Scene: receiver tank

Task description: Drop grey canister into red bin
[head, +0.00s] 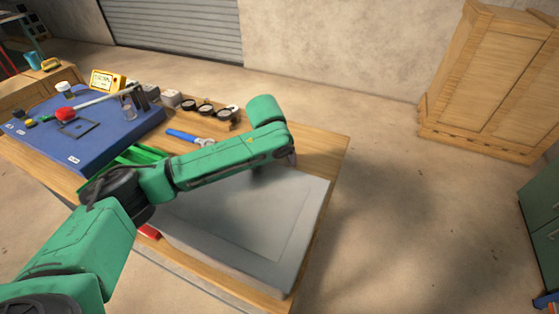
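My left arm reaches across the workbench from the lower left. Its gripper (291,159) is mostly hidden beneath the wrist over the far right part of the bench, so I cannot see its fingers or anything between them. I cannot make out a grey canister for certain. A small red edge (149,231) shows below my arm at the near side of the grey panel; it may be part of the red bin, but most of it is hidden. My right gripper is out of view.
A flat grey panel (240,232) covers the right of the wooden bench (325,151). A blue mat (88,143) with small items lies at left. A green tray (140,155), a blue wrench (188,137) and several black round gauges (206,109) lie behind my arm. A wooden cabinet (492,85) stands at right.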

